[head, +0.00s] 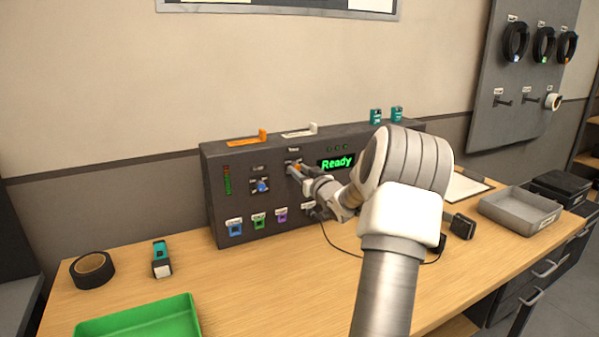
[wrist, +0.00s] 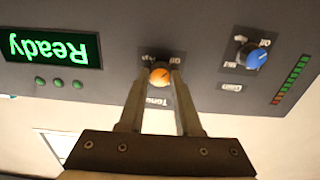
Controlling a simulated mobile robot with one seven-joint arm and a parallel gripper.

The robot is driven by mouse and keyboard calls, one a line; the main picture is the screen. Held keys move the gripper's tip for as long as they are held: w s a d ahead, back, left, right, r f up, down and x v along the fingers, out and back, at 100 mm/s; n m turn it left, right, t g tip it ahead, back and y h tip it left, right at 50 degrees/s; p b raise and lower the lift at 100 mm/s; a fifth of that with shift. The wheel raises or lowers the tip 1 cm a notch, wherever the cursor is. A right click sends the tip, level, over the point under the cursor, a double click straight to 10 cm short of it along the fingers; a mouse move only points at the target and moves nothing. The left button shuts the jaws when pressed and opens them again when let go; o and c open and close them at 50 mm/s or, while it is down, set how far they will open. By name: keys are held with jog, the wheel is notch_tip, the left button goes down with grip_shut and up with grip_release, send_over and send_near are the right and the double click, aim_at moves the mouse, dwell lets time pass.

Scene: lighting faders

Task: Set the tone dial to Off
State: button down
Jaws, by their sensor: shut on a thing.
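The tone dial is an orange knob (wrist: 160,77) on the face of the dark grey console (head: 218,205). In the wrist view, which is upside down, it sits between my fingertips, with a "Tone" label by it. My gripper (wrist: 158,85) is shut on the knob. In the head view my gripper (head: 297,172) reaches the console front left of the green "Ready" display (head: 336,163). The fingers and arm partly cover the dial's markings, so I cannot tell where its pointer stands.
A blue dial (head: 263,186) marked "Gain" sits left of the tone dial; it also shows in the wrist view (wrist: 257,57). Coloured buttons line the console bottom. A green tray (head: 150,318), black tape roll (head: 92,270) and grey tray (head: 520,212) stand on the table.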

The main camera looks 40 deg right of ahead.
jog(key=c, duration=0.6)
grip_release()
jog(key=p+v, duration=0.1)
jog(key=v, duration=1.6)
jog(key=shift+s+p, duration=0.2)
jog(key=shift+p, duration=0.15)
